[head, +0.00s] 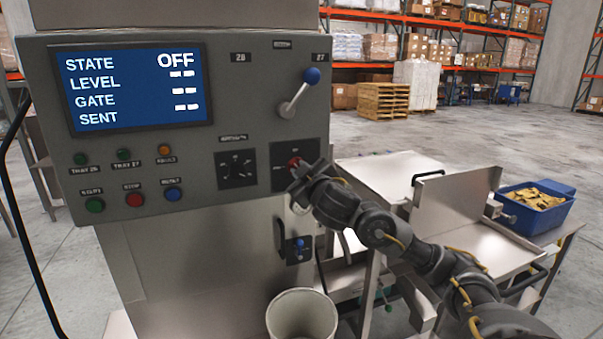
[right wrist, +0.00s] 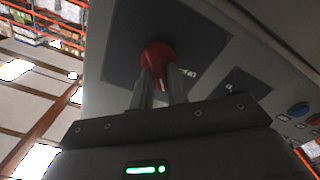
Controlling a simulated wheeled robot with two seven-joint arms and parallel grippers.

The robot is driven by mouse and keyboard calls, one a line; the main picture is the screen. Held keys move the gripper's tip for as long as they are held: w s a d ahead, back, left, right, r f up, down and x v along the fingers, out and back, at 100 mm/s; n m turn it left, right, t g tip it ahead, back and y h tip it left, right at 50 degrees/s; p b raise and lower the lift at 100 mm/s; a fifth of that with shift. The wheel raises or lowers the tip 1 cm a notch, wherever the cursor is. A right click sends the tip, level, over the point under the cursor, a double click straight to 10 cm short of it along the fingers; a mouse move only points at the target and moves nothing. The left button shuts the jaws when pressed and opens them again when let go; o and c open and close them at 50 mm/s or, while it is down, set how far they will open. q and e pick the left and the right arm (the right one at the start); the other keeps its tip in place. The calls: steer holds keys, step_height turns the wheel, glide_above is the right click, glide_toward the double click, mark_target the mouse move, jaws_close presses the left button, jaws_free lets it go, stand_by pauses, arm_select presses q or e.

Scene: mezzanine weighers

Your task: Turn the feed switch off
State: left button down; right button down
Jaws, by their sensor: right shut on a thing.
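The feed switch is a red rotary knob (head: 293,162) on a dark square plate at the lower right of the grey control panel (head: 225,60). My right gripper (head: 297,172) is at the knob in the head view and hides part of it. In the right wrist view its two fingers (right wrist: 159,92) are shut on the red knob (right wrist: 157,56). A label at the knob's right looks like "OFF". The screen (head: 130,88) reads STATE OFF, with dashes for LEVEL, GATE and SENT. My left gripper is not in view.
A black selector (head: 237,169) sits left of the switch, and a blue-tipped lever (head: 299,93) above it. Several coloured buttons line the panel's lower left. A white bin (head: 301,314) stands below. Steel trays and a blue crate (head: 538,216) are to the right.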

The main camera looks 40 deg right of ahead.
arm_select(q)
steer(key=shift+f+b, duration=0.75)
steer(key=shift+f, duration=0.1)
arm_select(e)
steer(key=shift+a+f+n, duration=0.1)
steer(key=shift+n, duration=2.45)
steer(key=shift+f+n, duration=0.1)
steer(key=shift+n, duration=2.45)
steer(key=c, duration=1.4)
jaws_free()
steer(key=shift+o, duration=0.2)
